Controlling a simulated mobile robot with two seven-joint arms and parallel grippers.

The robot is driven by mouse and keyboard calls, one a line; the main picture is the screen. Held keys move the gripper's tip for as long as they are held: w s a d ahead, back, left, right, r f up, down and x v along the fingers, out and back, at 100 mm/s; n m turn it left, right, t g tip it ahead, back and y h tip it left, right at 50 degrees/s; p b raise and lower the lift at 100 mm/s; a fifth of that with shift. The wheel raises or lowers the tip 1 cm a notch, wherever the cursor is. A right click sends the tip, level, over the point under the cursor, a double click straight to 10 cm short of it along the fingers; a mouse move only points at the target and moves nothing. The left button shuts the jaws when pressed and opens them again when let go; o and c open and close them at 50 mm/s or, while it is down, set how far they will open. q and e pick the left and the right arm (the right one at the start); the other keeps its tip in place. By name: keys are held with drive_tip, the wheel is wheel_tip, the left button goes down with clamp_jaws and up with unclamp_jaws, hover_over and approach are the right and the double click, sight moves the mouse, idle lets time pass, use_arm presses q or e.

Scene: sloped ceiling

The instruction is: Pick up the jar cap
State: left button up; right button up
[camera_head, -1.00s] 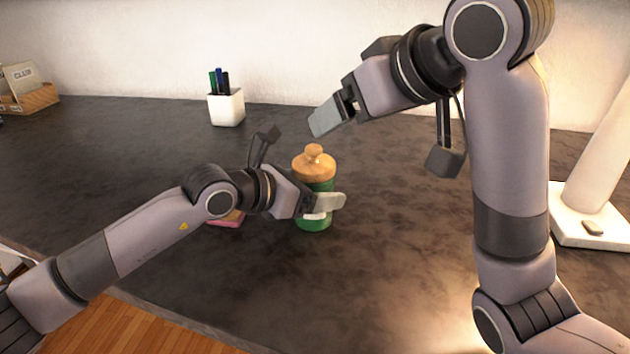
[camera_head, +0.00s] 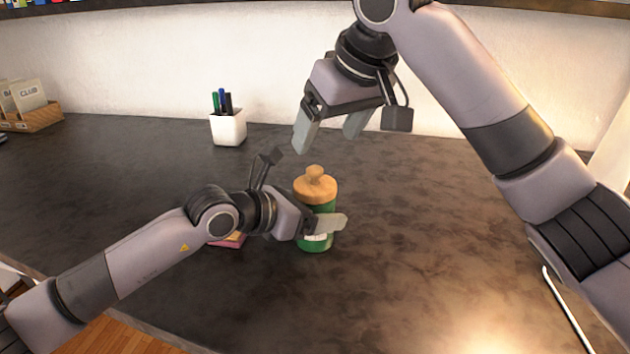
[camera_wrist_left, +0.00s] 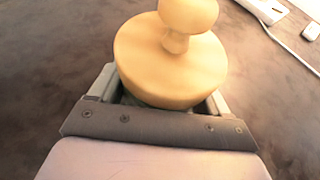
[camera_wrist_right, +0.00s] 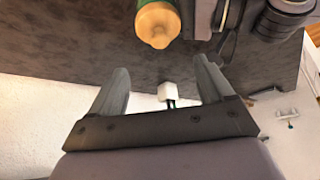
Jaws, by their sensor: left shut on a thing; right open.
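The wooden jar cap (camera_head: 315,187), with a round knob, sits on the green jar (camera_head: 316,242), which stands upright on the dark tabletop. The cap fills the middle of the left wrist view (camera_wrist_left: 170,60) and shows at the top of the right wrist view (camera_wrist_right: 157,24). My left gripper (camera_head: 325,224) is shut around the jar's body below the cap; its fingers hide part of the jar. My right gripper (camera_head: 330,135) is open and empty, above and behind the cap, fingers pointing down. It also shows open in the right wrist view (camera_wrist_right: 160,92).
A white pen cup (camera_head: 228,128) stands at the back left. A wooden card box (camera_head: 32,117) is at the far left. A small pink item (camera_head: 229,241) lies under my left wrist. The tabletop right of the jar is clear.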

sight(315, 168)
drive_tip(key=x, duration=0.3)
drive_tip(key=shift+f, duration=0.15)
drive_tip(key=shift+s+x, duration=0.15)
drive_tip(key=shift+x, duration=1.2)
drive_tip(key=shift+s+x, duration=0.15)
drive_tip(key=shift+x, duration=1.25)
drive_tip(key=shift+d+f, duration=0.15)
drive_tip(key=c, duration=0.7)
